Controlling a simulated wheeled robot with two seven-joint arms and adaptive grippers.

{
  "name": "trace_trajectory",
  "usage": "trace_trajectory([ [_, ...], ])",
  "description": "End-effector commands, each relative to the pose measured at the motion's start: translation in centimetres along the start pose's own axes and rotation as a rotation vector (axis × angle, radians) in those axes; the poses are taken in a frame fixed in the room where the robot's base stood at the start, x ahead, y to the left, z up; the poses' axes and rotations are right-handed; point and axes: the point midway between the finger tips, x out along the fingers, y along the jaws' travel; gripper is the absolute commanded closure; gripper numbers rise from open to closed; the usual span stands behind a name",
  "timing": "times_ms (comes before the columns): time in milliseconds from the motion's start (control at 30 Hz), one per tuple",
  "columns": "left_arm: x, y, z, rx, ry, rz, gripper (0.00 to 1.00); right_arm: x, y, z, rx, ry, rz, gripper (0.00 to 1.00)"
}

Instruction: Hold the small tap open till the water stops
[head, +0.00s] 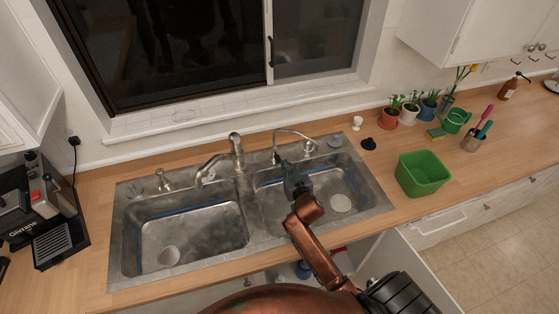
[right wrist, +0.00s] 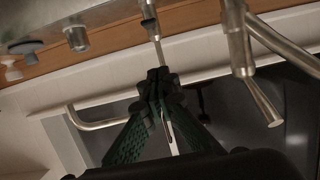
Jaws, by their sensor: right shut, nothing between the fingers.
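The small tap (head: 294,132) is a thin curved metal spout at the back rim of the sink, right of the large faucet (head: 236,145). I see no water running from it in the head view. My right gripper (head: 284,165) is over the right basin, its tips close to the small tap's base. In the right wrist view its green fingers (right wrist: 158,76) meet at the tips, shut and empty, with a thin metal post (right wrist: 153,28) just beyond. I cannot tell whether they touch it. The large faucet also shows there (right wrist: 238,50). My left gripper is not in view.
The double-basin sink (head: 185,228) is set in a wooden counter. A green bin (head: 422,174), a black stopper-like piece (head: 369,144) and potted plants (head: 410,111) stand to its right. A coffee machine (head: 45,215) stands at the left. A window is behind.

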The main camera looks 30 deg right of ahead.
Motion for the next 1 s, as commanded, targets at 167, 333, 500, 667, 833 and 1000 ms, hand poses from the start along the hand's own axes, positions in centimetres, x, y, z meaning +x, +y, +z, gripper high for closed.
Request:
trace_trajectory([
  [167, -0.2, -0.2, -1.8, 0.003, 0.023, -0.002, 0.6, 3.2, 0.2, -0.2, -0.002, 0.001, 0.003, 1.0],
  [333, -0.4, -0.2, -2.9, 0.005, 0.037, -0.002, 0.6, 6.8, 0.2, -0.1, 0.0, 0.0, 0.004, 1.0],
  [500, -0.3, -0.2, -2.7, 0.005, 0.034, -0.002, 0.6, 9.1, 0.3, 1.1, 0.002, -0.006, 0.006, 1.0],
  [667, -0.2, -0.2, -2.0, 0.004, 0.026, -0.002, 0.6, 9.5, 0.3, 3.0, 0.002, -0.002, 0.005, 1.0],
  [833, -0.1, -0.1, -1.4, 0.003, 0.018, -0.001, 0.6, 9.7, 0.3, 3.8, 0.002, -0.001, 0.004, 1.0],
  [1000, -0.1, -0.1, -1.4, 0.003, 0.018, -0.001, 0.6, 9.7, 0.3, 3.9, 0.001, 0.0, 0.004, 1.0],
])
